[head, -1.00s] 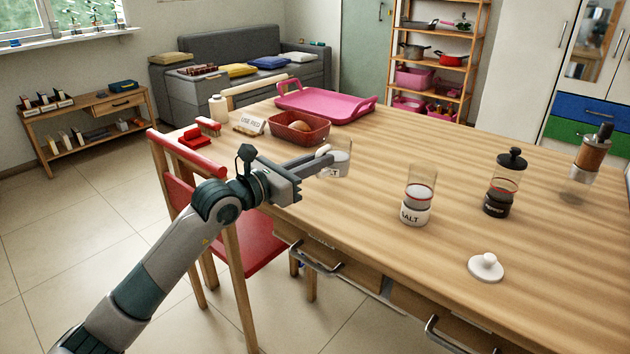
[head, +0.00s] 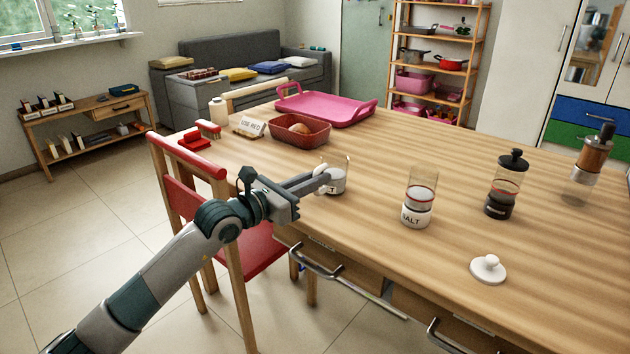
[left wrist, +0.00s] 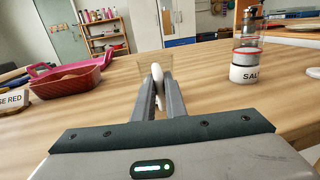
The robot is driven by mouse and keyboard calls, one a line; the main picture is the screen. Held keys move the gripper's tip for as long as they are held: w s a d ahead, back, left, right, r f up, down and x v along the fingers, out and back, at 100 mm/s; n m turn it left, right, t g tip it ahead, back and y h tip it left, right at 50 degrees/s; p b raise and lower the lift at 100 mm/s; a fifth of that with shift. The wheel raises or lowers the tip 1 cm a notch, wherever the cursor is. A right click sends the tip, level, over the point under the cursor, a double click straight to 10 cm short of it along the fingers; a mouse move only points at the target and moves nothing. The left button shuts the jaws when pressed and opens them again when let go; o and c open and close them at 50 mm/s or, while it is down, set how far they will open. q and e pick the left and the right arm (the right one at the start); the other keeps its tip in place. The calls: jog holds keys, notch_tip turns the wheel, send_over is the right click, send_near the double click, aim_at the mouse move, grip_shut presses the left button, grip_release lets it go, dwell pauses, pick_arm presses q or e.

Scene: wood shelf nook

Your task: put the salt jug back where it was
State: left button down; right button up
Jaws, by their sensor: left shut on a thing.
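The salt jug (head: 338,184) is a small clear glass jug with a white lower part and dark letters, partly hidden by my fingers. My left gripper (head: 322,180) is shut on its white handle, at the left table edge. In the left wrist view the white handle (left wrist: 157,74) stands between my fingertips (left wrist: 160,92), with the clear glass behind it. The jug looks upright; I cannot tell whether its base touches the table. A separate glass jar labelled SALT (head: 416,215) stands to its right; it also shows in the left wrist view (left wrist: 245,73). My right gripper is not in view.
The wooden table (head: 400,145) has free room around the jug. A white lid (head: 488,269) lies near the front. A black-topped jar (head: 501,203) and a grinder (head: 593,160) stand right. A red basket (head: 299,131), a USE RED sign (head: 251,126) and a pink tray (head: 335,107) are behind.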

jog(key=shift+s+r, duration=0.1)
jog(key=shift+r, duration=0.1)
pick_arm(q)
jog(key=c, duration=1.8)
grip_release()
jog(key=shift+r, duration=0.1)
